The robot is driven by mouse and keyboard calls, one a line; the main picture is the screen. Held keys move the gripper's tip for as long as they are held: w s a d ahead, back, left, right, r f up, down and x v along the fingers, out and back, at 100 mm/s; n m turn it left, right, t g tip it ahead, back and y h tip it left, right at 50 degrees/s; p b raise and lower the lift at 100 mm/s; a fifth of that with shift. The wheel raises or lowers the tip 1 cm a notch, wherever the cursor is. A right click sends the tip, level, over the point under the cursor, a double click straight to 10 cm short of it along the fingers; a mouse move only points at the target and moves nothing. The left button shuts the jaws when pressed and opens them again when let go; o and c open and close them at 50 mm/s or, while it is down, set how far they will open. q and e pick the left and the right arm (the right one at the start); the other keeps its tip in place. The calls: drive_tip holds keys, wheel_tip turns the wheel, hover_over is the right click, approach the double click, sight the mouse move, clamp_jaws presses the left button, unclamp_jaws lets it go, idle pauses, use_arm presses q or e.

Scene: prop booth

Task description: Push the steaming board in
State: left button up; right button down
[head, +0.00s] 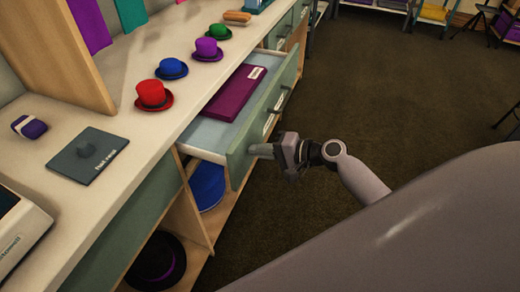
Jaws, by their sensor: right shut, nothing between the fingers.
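A drawer-like pull-out (230,160) with a pale green front and dark handles stands out from under the long counter. A flat purple board or case (235,93) with a small white label lies in it. No part is legibly marked as the steaming board, so I cannot tell which piece bears that name. My right gripper (256,150) is shut and empty, its fingertips at the outer face of the green front near its near end. I cannot tell whether they touch it. My left gripper is out of view.
Open shelves below hold a blue round item (207,186) and a black hat (158,262). The carpet (400,90) to the right is clear.

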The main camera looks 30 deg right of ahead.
sight(209, 136)
drive_tip(key=w+a+b, duration=0.1)
drive_tip(key=w+a, duration=0.2)
drive_tip(key=w+a+b, duration=0.1)
drive_tip(key=w+a, duration=0.2)
drive_tip(key=w, duration=0.1)
drive_tip(key=w+a+b, duration=0.1)
drive_tip(key=w+a, duration=0.2)
drive_tip(key=shift+w, duration=0.3)
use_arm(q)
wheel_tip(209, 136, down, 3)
use_arm(e)
drive_tip(key=shift+a+r, duration=0.1)
drive_tip(key=shift+r, duration=0.1)
drive_tip(key=shift+w+r, duration=0.1)
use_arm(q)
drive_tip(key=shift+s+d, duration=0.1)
